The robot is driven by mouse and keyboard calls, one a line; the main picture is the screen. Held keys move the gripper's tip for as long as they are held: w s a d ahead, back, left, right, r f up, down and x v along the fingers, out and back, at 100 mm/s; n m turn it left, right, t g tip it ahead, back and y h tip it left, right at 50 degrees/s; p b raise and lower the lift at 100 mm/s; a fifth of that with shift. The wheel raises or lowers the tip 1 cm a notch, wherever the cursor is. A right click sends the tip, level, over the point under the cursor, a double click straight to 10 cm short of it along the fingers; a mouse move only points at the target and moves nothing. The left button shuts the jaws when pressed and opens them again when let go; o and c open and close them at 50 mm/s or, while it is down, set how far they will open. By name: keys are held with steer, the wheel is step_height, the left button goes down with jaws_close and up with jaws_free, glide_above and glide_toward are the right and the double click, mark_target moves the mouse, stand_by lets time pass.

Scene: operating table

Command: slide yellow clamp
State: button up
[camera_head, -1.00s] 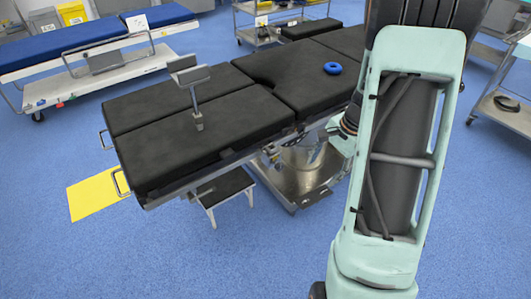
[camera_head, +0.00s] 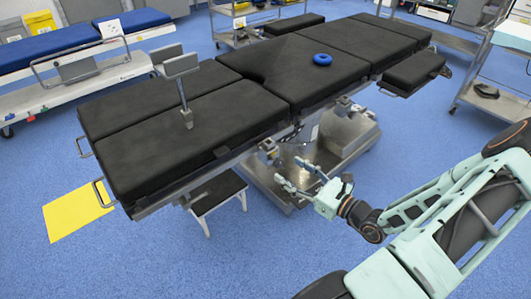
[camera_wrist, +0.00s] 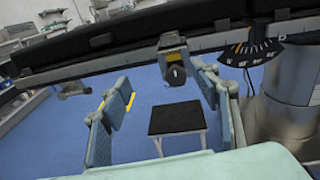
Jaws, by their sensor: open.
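A small clamp (camera_wrist: 175,62) with a yellow top and dark body sits on the table's side rail (camera_wrist: 215,38) in the wrist view. In the head view a small clamp (camera_head: 268,149) shows on the near rail, its yellow hard to make out. My gripper (camera_head: 289,172) is open and empty, pointing toward the table's near side. In the wrist view its two fingers stand wide apart (camera_wrist: 163,95). The clamp appears between and beyond the fingertips, near the right one; I see no contact.
A step stool (camera_head: 217,190) stands below the rail, and the metal table base (camera_head: 275,180) is close to my gripper. Blue floor (camera_head: 180,265) is clear in front.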

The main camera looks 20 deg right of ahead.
mark_target(274, 151)
steer(key=shift+m+t+h, duration=0.6)
steer(key=shift+m, duration=0.1)
steer(key=x, duration=0.3)
steer(key=d+b+x, duration=0.1)
steer(key=x, duration=0.3)
steer(key=b+x, duration=0.1)
steer(key=x, duration=0.2)
steer(key=shift+w+r, duration=0.2)
steer(key=shift+w, duration=0.4)
steer(key=shift+c, duration=0.4)
jaws_close()
steer(key=w+d+p, duration=0.1)
steer(key=w+d, duration=0.3)
steer(key=d, duration=0.7)
steer(key=shift+d, duration=0.35)
